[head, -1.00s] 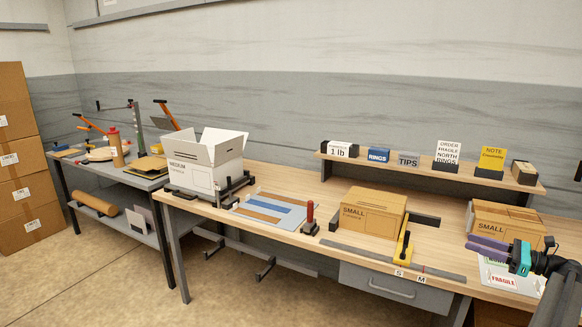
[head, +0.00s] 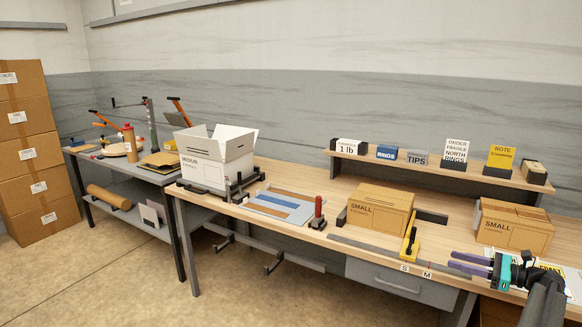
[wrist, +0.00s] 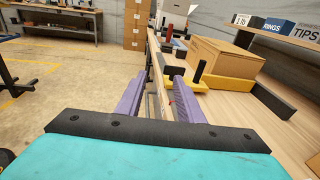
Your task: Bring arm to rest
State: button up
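My gripper (head: 472,264) is at the right end of the workbench in the head view, pointing left, with purple fingers and a teal body. In the wrist view my gripper (wrist: 160,95) shows its two purple fingers spread apart with nothing between them. The fingers point along the bench's front edge. My dark arm reaches in from the lower right corner. A closed small box (head: 378,212) stands on the bench to the left of the gripper. Another small box (head: 515,226) stands just behind the gripper.
The workbench (head: 300,185) carries an open white medium box (head: 205,172), a red-handled tool (head: 318,212) and a yellow stop (head: 410,240). A raised shelf (head: 430,170) holds labelled bins. Stacked cartons (head: 35,150) stand far left. The floor (head: 130,260) in front is clear.

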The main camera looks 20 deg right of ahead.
jog(key=w+a+f+n+g+b, duration=0.1)
jog(key=w+a+f+n+g, duration=0.2)
jog(key=a+f, duration=1.1)
jog(key=w+a+f+n+g+b, duration=0.2)
jog(key=a+f+n+g, duration=0.2)
jog(key=a+f, duration=1.05)
jog(key=s+a+f+n+g+h+b, duration=0.1)
jog(key=s+a+f+n+g, duration=0.2)
jog(key=s+a+f, duration=0.35)
jog(key=s+a+f+n+g+h+b, duration=0.1)
jog(key=s+a+f+n+g, duration=0.2)
jog(key=a+f, duration=0.65)
jog(key=s+a+f+n+g+h+b, duration=0.1)
jog(key=s+a+f+n+g+h, duration=0.1)
jog(key=s, duration=0.6)
jog(key=s+a+f+n+g+h+b, duration=0.1)
jog(key=s+a+f+n+h, duration=0.2)
jog(key=s+a+f+n, duration=0.2)
jog(key=s+a+f+n+g+h+b, duration=0.1)
jog(key=s+a+f+n+g+h, duration=0.1)
jog(key=s+f+n, duration=0.4)
jog(key=s+a+n+h, duration=0.1)
jog(key=s+a+n, duration=0.1)
jog(key=s, duration=0.3)
jog(key=shift+s+a+f+g, duration=0.2)
jog(key=shift+s+g, duration=0.1)
jog(key=shift+s, duration=0.1)
jog(key=shift+c, duration=0.8)
